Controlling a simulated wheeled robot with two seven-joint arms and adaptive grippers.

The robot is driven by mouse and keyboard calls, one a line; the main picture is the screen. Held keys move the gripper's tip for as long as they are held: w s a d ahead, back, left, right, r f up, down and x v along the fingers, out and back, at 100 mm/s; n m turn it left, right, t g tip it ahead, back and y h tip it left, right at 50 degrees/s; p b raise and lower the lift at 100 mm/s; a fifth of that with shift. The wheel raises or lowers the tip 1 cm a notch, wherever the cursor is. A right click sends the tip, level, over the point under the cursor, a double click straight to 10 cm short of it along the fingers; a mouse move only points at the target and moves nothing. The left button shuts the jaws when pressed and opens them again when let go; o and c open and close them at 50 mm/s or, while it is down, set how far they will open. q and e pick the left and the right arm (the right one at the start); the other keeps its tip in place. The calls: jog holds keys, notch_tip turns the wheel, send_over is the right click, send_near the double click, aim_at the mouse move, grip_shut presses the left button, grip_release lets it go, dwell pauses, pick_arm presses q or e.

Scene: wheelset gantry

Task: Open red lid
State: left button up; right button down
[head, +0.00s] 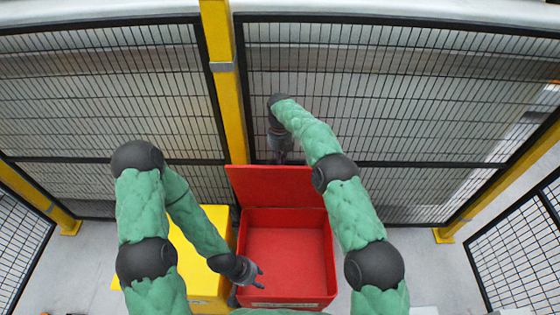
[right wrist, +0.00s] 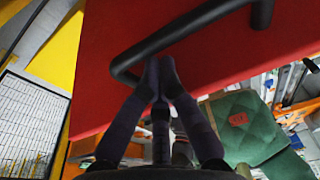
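The red lid (head: 277,187) stands raised at the back edge of the red box (head: 333,262), and the box's empty inside shows. My right gripper (head: 281,156) is behind the lid's top edge in the head view. In the right wrist view the lid's outer face (right wrist: 215,55) fills the upper part, with a black bar handle (right wrist: 185,33) on it. My right gripper's fingertips (right wrist: 160,72) are together at the handle; I cannot tell whether they grip it. My left gripper (head: 262,277) is open and empty over the front left of the box.
A yellow box (head: 215,217) stands left of the red box, partly hidden by my left arm. A mesh fence (head: 370,100) with yellow posts (head: 232,120) stands close behind. Grey floor (head: 410,260) is free to the right.

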jog(key=shift+w+r, duration=0.2)
jog(key=shift+r, duration=1.05)
jog(key=shift+w+r, duration=0.2)
jog(key=shift+r, duration=1)
jog(key=shift+w+r, duration=0.2)
jog(key=shift+r, duration=1.05)
